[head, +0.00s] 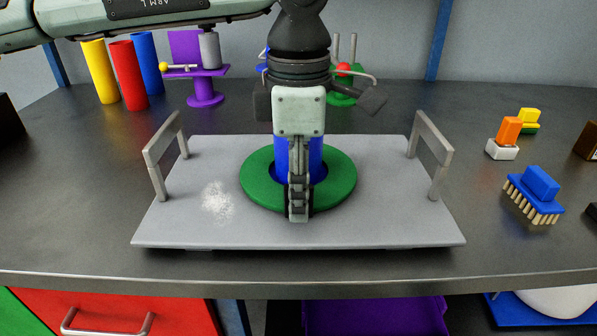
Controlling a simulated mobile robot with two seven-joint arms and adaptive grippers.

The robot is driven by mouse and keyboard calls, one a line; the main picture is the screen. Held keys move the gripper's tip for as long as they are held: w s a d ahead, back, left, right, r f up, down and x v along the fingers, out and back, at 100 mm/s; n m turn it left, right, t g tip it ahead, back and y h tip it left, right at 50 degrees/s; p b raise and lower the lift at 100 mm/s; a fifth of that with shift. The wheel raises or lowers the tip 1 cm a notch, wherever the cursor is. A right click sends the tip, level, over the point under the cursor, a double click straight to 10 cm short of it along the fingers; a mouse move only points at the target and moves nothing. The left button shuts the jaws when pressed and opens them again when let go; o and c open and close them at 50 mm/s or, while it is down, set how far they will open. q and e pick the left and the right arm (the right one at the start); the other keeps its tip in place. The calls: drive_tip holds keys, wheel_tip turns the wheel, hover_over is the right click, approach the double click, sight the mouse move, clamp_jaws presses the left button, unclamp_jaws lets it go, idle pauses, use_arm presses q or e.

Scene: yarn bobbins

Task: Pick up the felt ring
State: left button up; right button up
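The felt ring appears to be the flat green ring (258,187), lying on a grey tray (370,225) with two upright handles. A blue upright cylinder (315,158) shows in the ring's middle, partly hidden by my gripper. My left gripper (298,205) points down over the ring, and its near finger overlaps the ring's front part. I cannot tell whether the finger touches the ring. Only the near finger shows clearly, so the gap between the fingers is hidden. My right gripper is not in view.
White powder (217,200) lies on the tray's left. A blue brush (540,185) and small orange-and-white block (505,140) lie to the right. Red (129,75), yellow and blue cylinders and a purple stand (205,90) are at the back left.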

use_arm(q)
clamp_jaws()
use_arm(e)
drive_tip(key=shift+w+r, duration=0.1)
use_arm(q)
drive_tip(key=shift+r, duration=0.1)
drive_tip(key=shift+r, duration=0.3)
wheel_tip(320, 180, up, 9)
drive_tip(key=shift+r, duration=0.1)
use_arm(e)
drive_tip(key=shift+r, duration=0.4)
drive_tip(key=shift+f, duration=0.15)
use_arm(q)
wheel_tip(320, 180, up, 3)
drive_tip(key=shift+p, duration=0.9)
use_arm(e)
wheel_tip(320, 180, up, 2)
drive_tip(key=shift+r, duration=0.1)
